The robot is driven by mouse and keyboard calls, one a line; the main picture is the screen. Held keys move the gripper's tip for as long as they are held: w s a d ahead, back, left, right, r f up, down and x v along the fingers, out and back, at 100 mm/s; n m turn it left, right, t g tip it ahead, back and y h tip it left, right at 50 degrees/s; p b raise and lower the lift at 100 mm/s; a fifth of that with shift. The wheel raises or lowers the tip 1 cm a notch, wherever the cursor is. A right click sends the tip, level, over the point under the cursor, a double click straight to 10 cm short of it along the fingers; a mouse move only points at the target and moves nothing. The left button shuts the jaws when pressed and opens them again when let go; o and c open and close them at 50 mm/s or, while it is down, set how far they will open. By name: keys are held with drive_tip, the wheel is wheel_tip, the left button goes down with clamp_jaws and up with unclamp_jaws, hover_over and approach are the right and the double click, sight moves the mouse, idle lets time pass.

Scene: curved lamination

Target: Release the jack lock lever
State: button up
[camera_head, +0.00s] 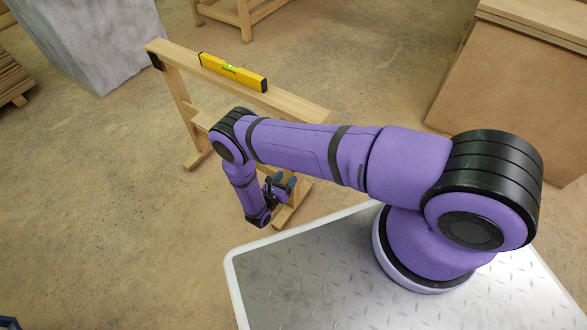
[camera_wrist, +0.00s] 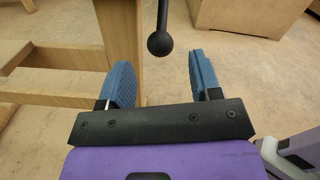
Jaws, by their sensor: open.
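In the wrist view a black rod with a round ball end (camera_wrist: 160,42) hangs down from the top edge; it looks like the lever's handle. The rest of the lever and the jack are out of that view. My gripper (camera_wrist: 162,82) is open, its two blue padded fingers on either side of the ball in the picture, with the ball beyond the gap and no contact visible. In the head view my gripper (camera_head: 280,184) is small, beside the wooden stand (camera_head: 285,103), and the lever cannot be made out there.
A yellow spirit level (camera_head: 233,72) lies on the stand's top beam. A wooden post (camera_wrist: 121,45) stands close behind my left finger in the wrist view. Open floor lies left of the stand.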

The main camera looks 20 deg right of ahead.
drive_tip(key=shift+x, duration=2.8)
clamp_jaws()
